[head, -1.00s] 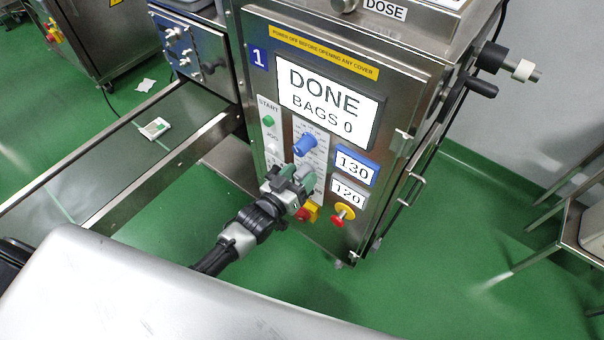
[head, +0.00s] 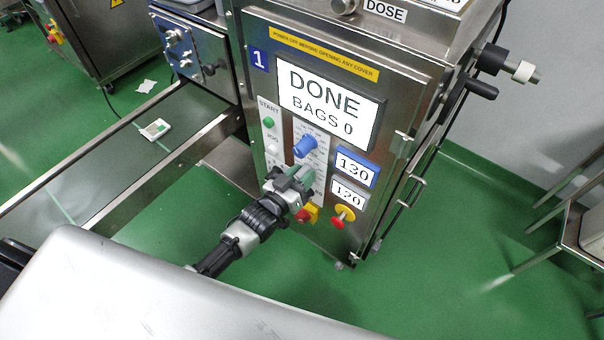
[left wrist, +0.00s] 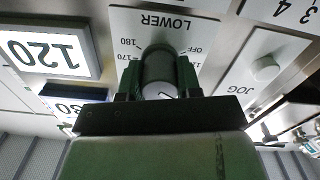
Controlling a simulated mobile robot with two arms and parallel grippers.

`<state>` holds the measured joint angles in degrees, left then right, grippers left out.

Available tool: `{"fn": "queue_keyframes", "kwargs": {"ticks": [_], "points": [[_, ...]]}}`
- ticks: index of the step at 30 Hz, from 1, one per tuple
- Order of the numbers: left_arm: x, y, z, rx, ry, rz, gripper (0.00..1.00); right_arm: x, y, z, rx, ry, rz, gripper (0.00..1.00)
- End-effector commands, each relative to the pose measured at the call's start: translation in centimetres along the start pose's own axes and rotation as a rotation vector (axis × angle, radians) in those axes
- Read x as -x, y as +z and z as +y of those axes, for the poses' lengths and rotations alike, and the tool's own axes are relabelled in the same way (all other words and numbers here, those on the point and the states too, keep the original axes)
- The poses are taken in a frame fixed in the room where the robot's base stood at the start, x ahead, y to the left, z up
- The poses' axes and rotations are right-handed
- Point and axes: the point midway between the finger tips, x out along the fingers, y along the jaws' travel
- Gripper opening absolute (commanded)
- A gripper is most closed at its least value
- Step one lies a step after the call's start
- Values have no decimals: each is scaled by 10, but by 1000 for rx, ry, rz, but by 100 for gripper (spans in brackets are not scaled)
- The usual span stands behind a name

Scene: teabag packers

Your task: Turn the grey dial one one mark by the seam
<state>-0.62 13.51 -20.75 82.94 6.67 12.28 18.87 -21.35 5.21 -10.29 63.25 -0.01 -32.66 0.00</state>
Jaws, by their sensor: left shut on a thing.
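The grey dial (left wrist: 158,66) sits on the plate marked LOWER (left wrist: 165,22), which appears upside down in the left wrist view. Marks such as 170, 180 and OFF show around it. My left gripper (left wrist: 159,80) is shut on the dial, one green finger on each side. A pale line shows on the dial's near face. In the head view my left gripper (head: 297,180) is at the panel below the blue dial (head: 305,146) and hides the grey one. The lower display (head: 348,194) reads 120. My right gripper is out of view.
The blue-framed display (head: 357,167) reads 130, and the large screen (head: 328,106) reads DONE, BAGS 0. A red and yellow stop button (head: 343,214) is right of my gripper. The JOG button (left wrist: 265,68) is beside the dial. A conveyor (head: 110,160) stands to the left.

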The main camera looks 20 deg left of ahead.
Motion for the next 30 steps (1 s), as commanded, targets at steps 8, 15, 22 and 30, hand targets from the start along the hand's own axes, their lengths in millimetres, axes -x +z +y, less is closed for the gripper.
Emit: {"fn": "queue_keyframes", "kwargs": {"ticks": [8,15,22,30], "points": [[0,-1,0,-157,-1,0,10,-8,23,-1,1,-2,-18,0],[0,-1,1,-321,-1,0,10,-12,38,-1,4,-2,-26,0],[0,0,1,-433,-1,0,10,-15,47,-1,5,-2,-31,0],[0,0,1,-487,-1,1,10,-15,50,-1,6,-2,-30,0]]}}
